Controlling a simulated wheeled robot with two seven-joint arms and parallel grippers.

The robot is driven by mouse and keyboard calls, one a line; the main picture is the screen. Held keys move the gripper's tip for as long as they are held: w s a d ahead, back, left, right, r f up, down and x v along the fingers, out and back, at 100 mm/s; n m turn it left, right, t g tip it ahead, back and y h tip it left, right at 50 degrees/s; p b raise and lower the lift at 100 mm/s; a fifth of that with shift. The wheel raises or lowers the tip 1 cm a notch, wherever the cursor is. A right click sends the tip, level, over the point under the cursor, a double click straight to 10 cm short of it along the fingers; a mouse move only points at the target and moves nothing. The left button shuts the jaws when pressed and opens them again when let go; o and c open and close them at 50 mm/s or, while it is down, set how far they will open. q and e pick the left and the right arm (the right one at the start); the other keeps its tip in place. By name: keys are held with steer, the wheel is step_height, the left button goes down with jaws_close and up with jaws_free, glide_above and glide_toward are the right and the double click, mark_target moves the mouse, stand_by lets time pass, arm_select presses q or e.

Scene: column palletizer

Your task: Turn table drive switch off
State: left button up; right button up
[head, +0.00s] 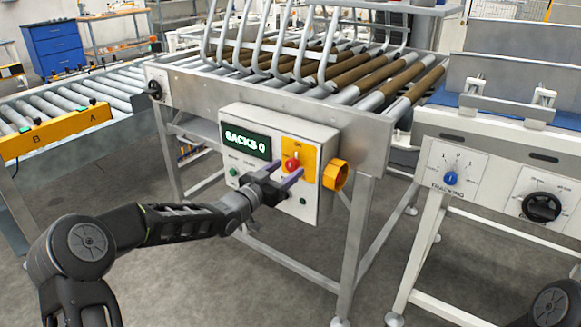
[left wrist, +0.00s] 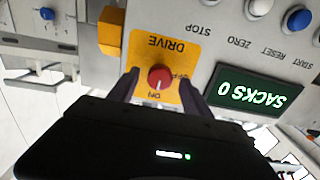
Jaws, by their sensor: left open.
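The drive switch is a red round knob (head: 291,165) on a yellow plate (head: 304,152) at the right of the white control box (head: 234,118). In the left wrist view, upside down, the red knob (left wrist: 160,78) sits on the plate marked DRIVE, with ON and OFF printed beside it. A pale line on the knob seems to point towards ON. My left gripper (head: 286,177) is open in front of the plate. In the left wrist view its fingers (left wrist: 160,86) stand on both sides of the knob; I cannot tell whether they touch it. My right gripper is not in view.
A green SACKS 0 display (head: 246,140) and small buttons share the box. The box hangs on a metal roller-table frame (head: 260,95). A white machine with a blue TRACKING knob (head: 451,178) stands at right.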

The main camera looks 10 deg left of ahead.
arm_select(q)
steer(key=shift+x, duration=1.3)
jaws_close()
